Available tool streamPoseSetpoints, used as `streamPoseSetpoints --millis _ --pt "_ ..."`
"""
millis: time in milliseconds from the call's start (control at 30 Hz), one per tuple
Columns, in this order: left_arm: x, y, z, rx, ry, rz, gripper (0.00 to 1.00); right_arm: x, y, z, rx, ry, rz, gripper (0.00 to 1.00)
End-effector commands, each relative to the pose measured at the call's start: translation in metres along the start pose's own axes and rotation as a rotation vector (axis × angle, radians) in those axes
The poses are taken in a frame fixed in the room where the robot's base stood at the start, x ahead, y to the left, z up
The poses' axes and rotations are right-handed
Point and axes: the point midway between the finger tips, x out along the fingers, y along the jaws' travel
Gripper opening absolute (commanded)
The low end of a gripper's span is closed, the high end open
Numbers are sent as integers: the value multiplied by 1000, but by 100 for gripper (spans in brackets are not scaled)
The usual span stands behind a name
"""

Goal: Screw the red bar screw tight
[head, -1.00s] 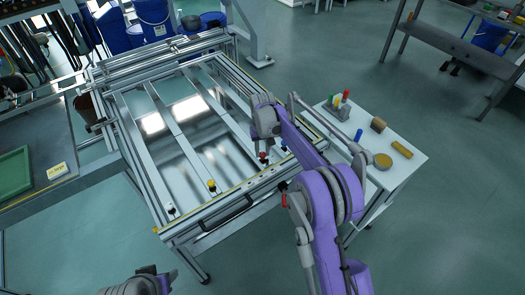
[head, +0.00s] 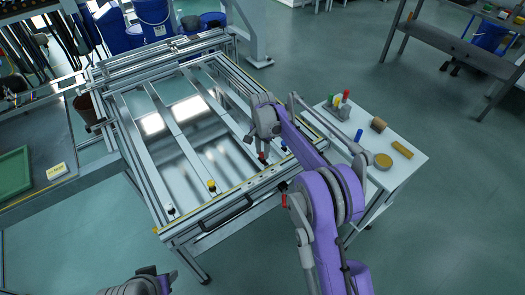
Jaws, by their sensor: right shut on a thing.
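The red bar screw (head: 263,157) stands on the front rail of the panel fixture (head: 235,205), at the end of one of its bars. My right gripper (head: 264,150) reaches down over it from above and is shut on its top. The fingers are small in the head view and partly hide the screw. My right arm comes in from the lower right. Part of my left arm shows at the bottom left, but its gripper is not in view.
A white side table (head: 405,168) with several small objects stands at the right. A black handle (head: 228,214) is on the fixture's front.

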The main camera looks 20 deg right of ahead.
Motion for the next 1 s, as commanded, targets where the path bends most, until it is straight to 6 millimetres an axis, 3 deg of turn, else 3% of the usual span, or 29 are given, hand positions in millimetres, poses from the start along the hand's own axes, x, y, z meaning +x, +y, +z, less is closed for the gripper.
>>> streamPoseSetpoints --millis 400,967,1000 --pt "0 0 0 0 0 0 50 -1 0 0 205 1 -1 0" --pt "0 0 0 0 0 0 50 -1 0 0 238 1 -2 0" --pt "0 0 0 0 0 0 50 -1 0 0 238 1 -2 34"
